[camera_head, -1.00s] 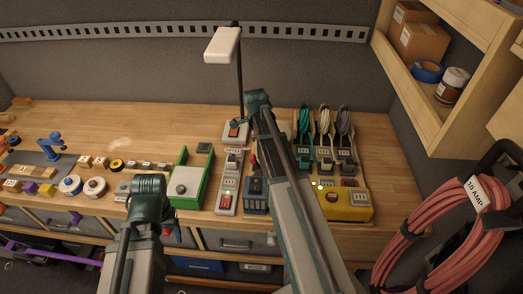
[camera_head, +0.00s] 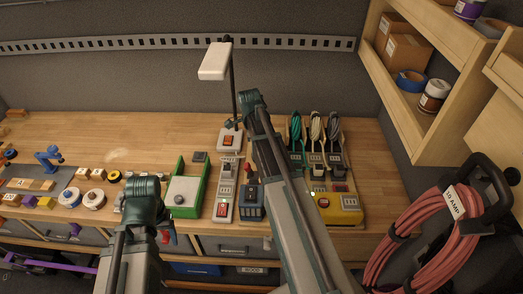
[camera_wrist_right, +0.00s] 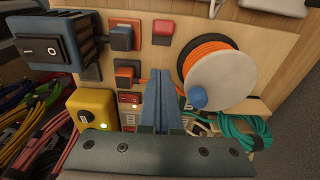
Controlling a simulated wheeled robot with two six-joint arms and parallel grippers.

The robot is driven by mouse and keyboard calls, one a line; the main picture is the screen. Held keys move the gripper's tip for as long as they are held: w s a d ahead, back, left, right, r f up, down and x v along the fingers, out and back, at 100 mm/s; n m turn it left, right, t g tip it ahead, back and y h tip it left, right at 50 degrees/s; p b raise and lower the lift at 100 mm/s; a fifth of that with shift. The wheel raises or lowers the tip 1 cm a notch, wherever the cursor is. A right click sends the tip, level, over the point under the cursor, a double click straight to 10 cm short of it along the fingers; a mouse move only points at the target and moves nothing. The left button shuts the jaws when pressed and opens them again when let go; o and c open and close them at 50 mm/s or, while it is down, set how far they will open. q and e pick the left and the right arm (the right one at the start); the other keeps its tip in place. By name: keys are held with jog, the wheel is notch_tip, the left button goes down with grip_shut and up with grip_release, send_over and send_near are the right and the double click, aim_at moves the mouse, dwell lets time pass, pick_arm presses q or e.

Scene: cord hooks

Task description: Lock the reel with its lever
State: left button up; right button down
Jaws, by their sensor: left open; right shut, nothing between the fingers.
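The reel (camera_wrist_right: 220,78) shows in the right wrist view, right of centre, with a pale round disc, orange cord wound behind it and a blue knob (camera_wrist_right: 198,97) at its lower edge. I cannot make out a separate lever. My right gripper (camera_wrist_right: 163,88) is shut and empty, its fingers left of the disc and apart from it in the picture. In the head view, my left gripper (camera_head: 145,193) is at lower left, open, its jaws mostly hidden. I cannot pick out the reel in the head view.
Teal cord (camera_wrist_right: 243,135) lies below the reel. A yellow box (camera_wrist_right: 95,110) and a dark switch box (camera_wrist_right: 48,48) stand to the left. In the head view, a green tray (camera_head: 187,190) and a power strip (camera_head: 226,190) lie on the bench, and a pink cord coil (camera_head: 425,240) hangs at right.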

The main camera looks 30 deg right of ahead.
pick_arm(q)
notch_tip(320, 180, up, 4)
jog(key=p, duration=0.2)
jog(key=shift+p, duration=0.4)
pick_arm(e)
jog(key=a+r, duration=0.1)
jog(key=w+a+r, duration=0.1)
jog(key=a+r, duration=0.1)
jog(key=r, duration=0.1)
jog(key=shift+w, duration=0.4)
pick_arm(q)
notch_tip(320, 180, down, 13)
jog(key=b, duration=1.3)
pick_arm(e)
jog(key=s+a+f+n, duration=0.6)
jog(key=s+a+n, duration=0.4)
jog(key=a+n, duration=0.2)
jog(key=s+a+f+n, duration=0.7)
jog(key=s+a+n, duration=0.3)
jog(key=n, duration=0.6)
jog(key=shift+a, duration=1.35)
pick_arm(q)
jog(key=shift+f, duration=0.1)
pick_arm(e)
jog(key=shift+f, duration=0.1)
